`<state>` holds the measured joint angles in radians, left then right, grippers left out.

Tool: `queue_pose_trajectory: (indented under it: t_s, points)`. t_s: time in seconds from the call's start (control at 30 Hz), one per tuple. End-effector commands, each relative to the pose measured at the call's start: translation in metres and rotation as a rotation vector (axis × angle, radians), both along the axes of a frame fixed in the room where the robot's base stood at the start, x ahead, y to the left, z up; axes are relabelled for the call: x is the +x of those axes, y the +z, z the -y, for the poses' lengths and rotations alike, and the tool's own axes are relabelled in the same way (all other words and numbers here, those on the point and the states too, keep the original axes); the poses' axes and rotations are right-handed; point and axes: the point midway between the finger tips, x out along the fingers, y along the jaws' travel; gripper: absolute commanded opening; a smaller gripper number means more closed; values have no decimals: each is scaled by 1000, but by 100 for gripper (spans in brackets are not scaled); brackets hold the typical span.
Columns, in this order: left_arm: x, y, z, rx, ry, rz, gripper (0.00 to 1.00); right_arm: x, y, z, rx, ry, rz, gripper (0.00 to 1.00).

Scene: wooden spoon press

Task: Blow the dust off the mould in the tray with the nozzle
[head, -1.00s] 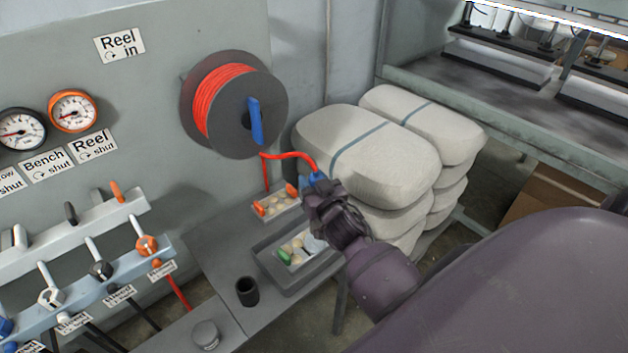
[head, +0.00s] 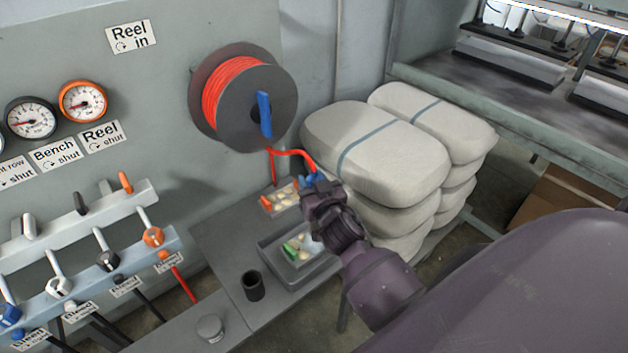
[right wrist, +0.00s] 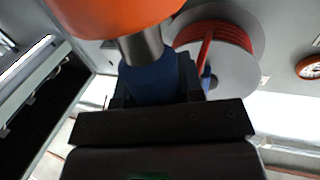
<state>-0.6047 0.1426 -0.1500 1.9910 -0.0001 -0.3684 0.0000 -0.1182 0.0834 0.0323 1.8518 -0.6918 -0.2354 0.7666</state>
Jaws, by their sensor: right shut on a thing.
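My right gripper (head: 316,188) is shut on the blue nozzle (head: 312,178), whose red hose (head: 298,153) runs back to the reel. The right wrist view shows the nozzle's blue body (right wrist: 150,84) in the jaws, with a metal collar and a large orange part above it. The grey tray (head: 287,283) stands on the bench below and left of my right wrist. It holds a green piece, several pale pieces and a pale bluish piece, partly hidden by my arm. I cannot tell which is the mould, nor see dust. My left gripper is out of view.
A smaller tray with orange ends (head: 265,203) sits behind the grey tray. A dark cup (head: 252,286) and a round tin (head: 209,328) stand at the front. The hose reel (head: 262,100) is on the wall. Stacked pale sacks (head: 375,150) stand close on the right.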

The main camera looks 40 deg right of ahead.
Motion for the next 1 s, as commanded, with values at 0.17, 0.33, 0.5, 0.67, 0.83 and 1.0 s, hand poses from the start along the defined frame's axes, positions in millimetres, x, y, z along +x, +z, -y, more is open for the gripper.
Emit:
queue_pose_trajectory:
  t_s: [0.17, 0.33, 0.5, 0.67, 0.83, 1.0]
  points:
    - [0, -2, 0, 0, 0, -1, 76, 0, 1, -5, 1, 1, 2, 0]
    - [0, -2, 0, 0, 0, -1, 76, -1, 1, -10, 2, 1, 2, 0]
    - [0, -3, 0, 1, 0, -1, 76, -1, 1, -15, 2, 1, 2, 0]
    - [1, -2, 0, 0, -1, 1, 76, -1, 1, -19, 1, 1, 2, 0]
    - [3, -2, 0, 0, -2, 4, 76, -2, 1, -24, 2, 1, 2, 0]
    - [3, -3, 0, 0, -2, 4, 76, -2, 1, -28, 2, 0, 2, 0]
